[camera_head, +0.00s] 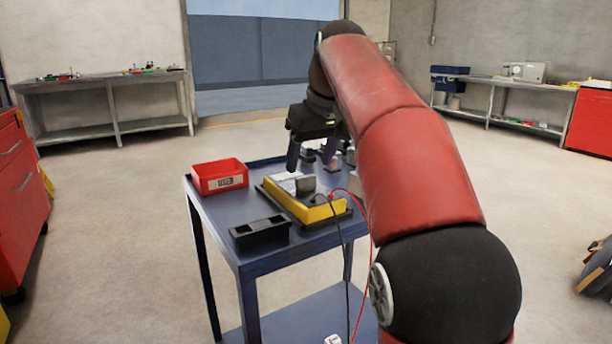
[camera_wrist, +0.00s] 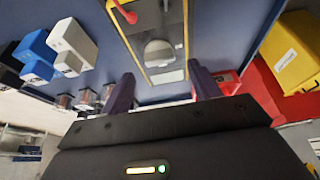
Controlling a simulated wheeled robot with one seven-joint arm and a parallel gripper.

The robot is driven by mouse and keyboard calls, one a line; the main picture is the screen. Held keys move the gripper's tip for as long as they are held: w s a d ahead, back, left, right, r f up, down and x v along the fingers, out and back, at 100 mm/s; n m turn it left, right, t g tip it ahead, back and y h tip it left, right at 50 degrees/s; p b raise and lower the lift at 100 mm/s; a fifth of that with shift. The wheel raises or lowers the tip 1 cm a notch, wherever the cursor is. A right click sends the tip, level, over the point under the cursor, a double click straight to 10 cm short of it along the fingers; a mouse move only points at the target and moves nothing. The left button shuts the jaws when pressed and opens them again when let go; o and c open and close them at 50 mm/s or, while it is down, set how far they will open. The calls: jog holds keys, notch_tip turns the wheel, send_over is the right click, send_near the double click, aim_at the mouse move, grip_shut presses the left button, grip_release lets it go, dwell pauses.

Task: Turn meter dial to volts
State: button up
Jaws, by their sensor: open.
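The meter (camera_head: 318,213) lies face up on the blue cart, with a yellow rim and a black base. In the wrist view, the meter (camera_wrist: 142,45) shows a dark face, a round grey dial (camera_wrist: 158,50) and a grey display strip near the gripper. Which mark the dial points to is too small to read. My gripper (camera_head: 312,154) is open and empty, above the cart and beyond the meter in the head view. In the wrist view, its two dark fingers (camera_wrist: 162,88) point toward the meter, apart from the dial.
A red bin (camera_head: 221,183) and a black two-pocket tray (camera_head: 259,235) sit left of the meter. Red and black leads run from the meter over the cart edge. Blue (camera_wrist: 37,52) and white (camera_wrist: 72,42) blocks show in the wrist view.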

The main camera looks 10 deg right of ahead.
aim_at(305, 176)
jog(key=shift+b+x, duration=0.35)
jog(key=shift+x, duration=1.6)
jog(key=c, duration=1)
jog(key=shift+r+m, duration=0.1)
jog(key=shift+m, duration=0.2)
jog(key=m+h+p, duration=0.1)
jog(key=m, duration=0.1)
jog(key=m+p, duration=0.2)
jog(key=shift+a+r+h, duration=0.1)
jog(key=shift+a+h, duration=0.05)
jog(key=shift+h, duration=0.25)
jog(key=shift+m+h+p, duration=0.8)
jog(key=shift+m+p, duration=0.3)
jog(key=shift+m, duration=1)
